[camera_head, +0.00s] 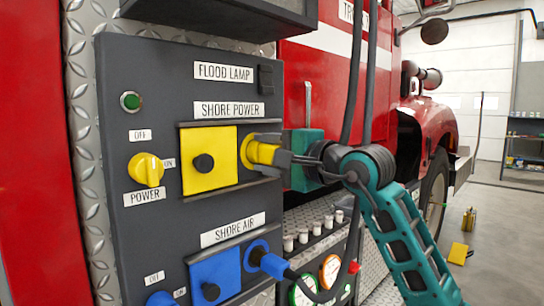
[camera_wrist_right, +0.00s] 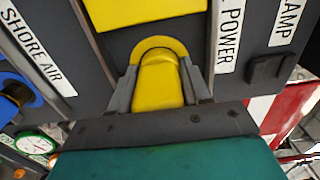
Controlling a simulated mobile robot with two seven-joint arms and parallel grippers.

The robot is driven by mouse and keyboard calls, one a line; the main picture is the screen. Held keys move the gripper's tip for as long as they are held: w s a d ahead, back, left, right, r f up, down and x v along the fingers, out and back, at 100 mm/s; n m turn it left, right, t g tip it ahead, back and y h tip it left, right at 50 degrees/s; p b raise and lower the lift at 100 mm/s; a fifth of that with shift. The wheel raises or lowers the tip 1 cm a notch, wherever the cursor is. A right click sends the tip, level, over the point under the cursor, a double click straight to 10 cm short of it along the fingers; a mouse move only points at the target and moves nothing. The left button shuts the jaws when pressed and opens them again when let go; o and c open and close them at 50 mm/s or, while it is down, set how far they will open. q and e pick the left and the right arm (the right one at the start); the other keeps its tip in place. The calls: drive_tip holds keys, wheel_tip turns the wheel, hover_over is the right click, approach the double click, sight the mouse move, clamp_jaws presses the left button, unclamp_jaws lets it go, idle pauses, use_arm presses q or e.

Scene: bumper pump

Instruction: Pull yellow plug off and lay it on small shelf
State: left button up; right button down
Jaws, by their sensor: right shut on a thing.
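The yellow plug (camera_head: 264,153) is at the yellow ring of the SHORE POWER socket on the dark panel, just right of the square yellow cover (camera_head: 210,160). My right gripper (camera_head: 270,153), on its teal arm, is shut on the plug from the right. In the right wrist view the plug (camera_wrist_right: 160,82) sits between the two grey fingers (camera_wrist_right: 161,88), its far end against the yellow ring. I cannot tell whether any gap separates plug and ring. My left gripper is not in view. I cannot clearly pick out the small shelf; a dark box-like ledge (camera_head: 225,14) juts out above the panel.
A yellow POWER knob (camera_head: 146,169) is left of the cover. Below is the blue SHORE AIR cover (camera_head: 215,278) with a blue plug (camera_head: 268,262) and dark hose. Gauges (camera_head: 330,271) and several pale caps (camera_head: 303,236) are lower right. A dark cable (camera_head: 354,75) hangs near my right wrist.

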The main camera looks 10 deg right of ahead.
drive_tip(key=shift+s+d, duration=0.1)
drive_tip(key=shift+b+v, duration=1.2)
drive_tip(key=shift+v, duration=1.75)
